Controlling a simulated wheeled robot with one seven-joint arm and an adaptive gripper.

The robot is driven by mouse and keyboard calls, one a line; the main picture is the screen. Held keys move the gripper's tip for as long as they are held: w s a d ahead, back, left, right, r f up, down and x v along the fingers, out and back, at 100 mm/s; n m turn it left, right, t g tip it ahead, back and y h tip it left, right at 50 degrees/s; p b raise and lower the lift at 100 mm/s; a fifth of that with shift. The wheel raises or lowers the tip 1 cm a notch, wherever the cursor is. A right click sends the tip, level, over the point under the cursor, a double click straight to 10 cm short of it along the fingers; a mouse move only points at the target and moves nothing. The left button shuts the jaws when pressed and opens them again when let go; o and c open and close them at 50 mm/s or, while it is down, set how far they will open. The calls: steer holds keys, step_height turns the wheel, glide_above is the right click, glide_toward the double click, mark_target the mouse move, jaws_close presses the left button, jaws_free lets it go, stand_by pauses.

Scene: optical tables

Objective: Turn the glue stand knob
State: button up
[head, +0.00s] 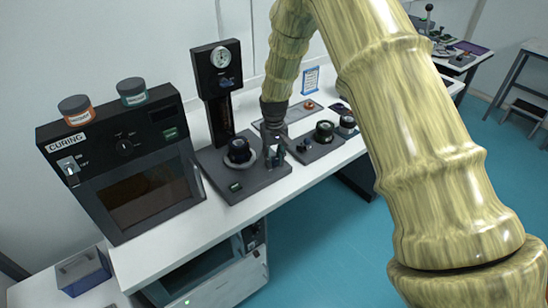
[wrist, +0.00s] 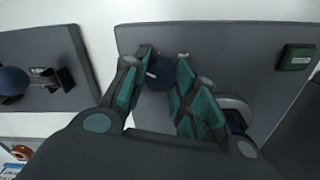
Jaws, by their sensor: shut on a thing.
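My gripper (wrist: 163,75) is shut on a small dark blue round knob (wrist: 158,70), with one teal-padded finger on each side of it. The knob sits on a dark grey base plate (wrist: 215,50) with a green label, which looks like the glue stand. In the head view, my gripper (head: 275,155) reaches down at the right side of this base plate (head: 262,185), beside a round black part (head: 239,150) in a pale ring. The fingers and wrist mostly hide the knob there. A column with a dial gauge (head: 220,58) rises at the back of the plate.
A curing oven (head: 125,170) with an orange-banded jar (head: 76,110) and a green-banded jar (head: 132,91) on top stands at the left. A second dark base (head: 322,148) with knobs stands close on the right. The white table's front strip (head: 225,215) is bare.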

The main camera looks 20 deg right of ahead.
mark_target(274, 159)
steer(key=o, duration=1.1)
steer(key=shift+c, duration=0.2)
step_height(274, 159, up, 12)
